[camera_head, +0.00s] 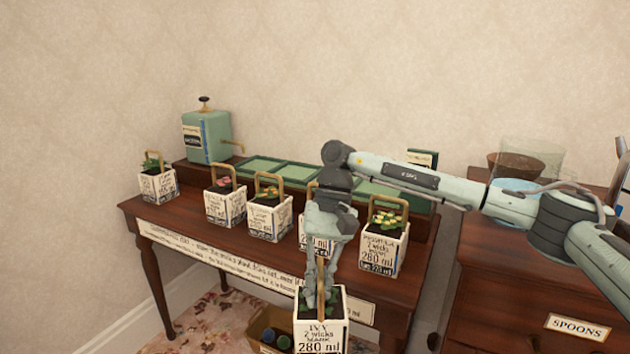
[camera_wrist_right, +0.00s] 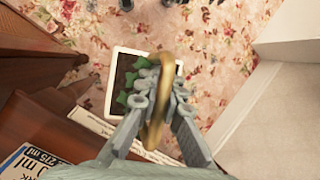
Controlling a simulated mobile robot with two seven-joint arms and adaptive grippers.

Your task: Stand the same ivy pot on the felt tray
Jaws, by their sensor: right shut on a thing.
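The ivy pot (camera_head: 320,335) is a white square pot labelled "IVY 2 wicks", with dark soil, green leaves and a brass handle. My right gripper (camera_head: 320,288) is shut on that handle and holds the pot in front of the table's front edge. In the right wrist view the fingers (camera_wrist_right: 156,95) close around the brass hoop, with the pot (camera_wrist_right: 125,72) below over the flowered carpet. A long green tray with felt-like panels (camera_head: 262,166) lies on the raised back ledge of the table, partly hidden by my arm. My left gripper is not in view.
Several similar potted plants stand on the wooden table (camera_head: 180,212), including a yellow-flowered one (camera_head: 384,245) right of my gripper. A green dispenser (camera_head: 206,136) stands at the ledge's left end. A box (camera_head: 262,325) sits below. A "SPOONS" cabinet (camera_head: 520,285) stands right.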

